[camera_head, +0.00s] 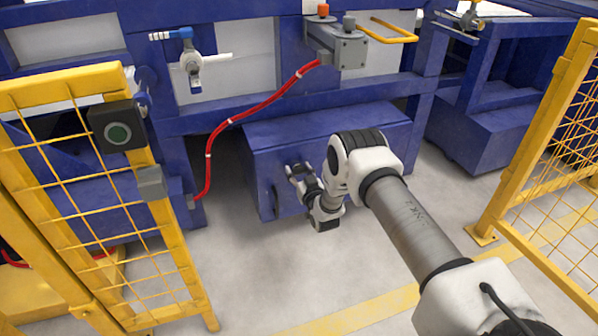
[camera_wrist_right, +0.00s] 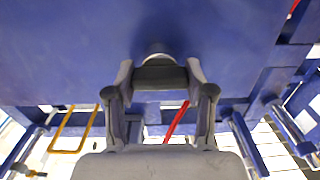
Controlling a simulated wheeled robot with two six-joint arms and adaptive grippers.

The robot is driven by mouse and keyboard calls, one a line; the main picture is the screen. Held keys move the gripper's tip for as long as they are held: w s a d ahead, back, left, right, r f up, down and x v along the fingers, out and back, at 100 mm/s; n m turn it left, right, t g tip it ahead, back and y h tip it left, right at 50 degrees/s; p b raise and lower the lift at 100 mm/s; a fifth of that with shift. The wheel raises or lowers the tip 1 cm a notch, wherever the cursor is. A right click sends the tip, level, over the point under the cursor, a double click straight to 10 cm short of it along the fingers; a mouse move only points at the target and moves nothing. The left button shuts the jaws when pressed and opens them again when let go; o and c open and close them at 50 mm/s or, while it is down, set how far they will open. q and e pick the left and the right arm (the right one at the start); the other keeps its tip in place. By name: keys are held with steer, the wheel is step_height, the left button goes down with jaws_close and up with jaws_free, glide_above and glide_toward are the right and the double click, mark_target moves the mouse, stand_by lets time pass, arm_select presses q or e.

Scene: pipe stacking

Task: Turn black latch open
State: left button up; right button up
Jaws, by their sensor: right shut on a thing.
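The black latch (camera_wrist_right: 160,75) shows in the right wrist view as a dark bar on a round grey mount on the blue cabinet's face. My right gripper (camera_wrist_right: 160,88) is shut on it, with one finger on each side. In the head view my right gripper (camera_head: 297,174) is at the front of the blue cabinet (camera_head: 355,125), and it hides the latch there. I cannot tell from these views how far the latch is turned. My left gripper is not in view.
A dark handle (camera_head: 275,201) is on the cabinet's left part. A red hose (camera_head: 245,113) hangs left of the cabinet. Yellow mesh fences stand at left (camera_head: 160,215) and right (camera_head: 505,190). The grey floor (camera_head: 250,270) in front is clear.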

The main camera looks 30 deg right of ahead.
steer(key=m, duration=0.4)
steer(key=shift+m+b, duration=0.3)
steer(key=m+b, duration=0.1)
steer(key=m, duration=0.3)
steer(key=shift+d+f+m, duration=0.1)
steer(key=shift+d+m, duration=0.05)
steer(key=shift+m, duration=0.15)
steer(key=m+b, duration=0.1)
steer(key=m, duration=0.3)
steer(key=shift+f, duration=0.1)
steer(key=shift+m+b, duration=0.65)
steer(key=shift+m, duration=1.55)
steer(key=o, duration=1.2)
steer(key=shift+c, duration=0.2)
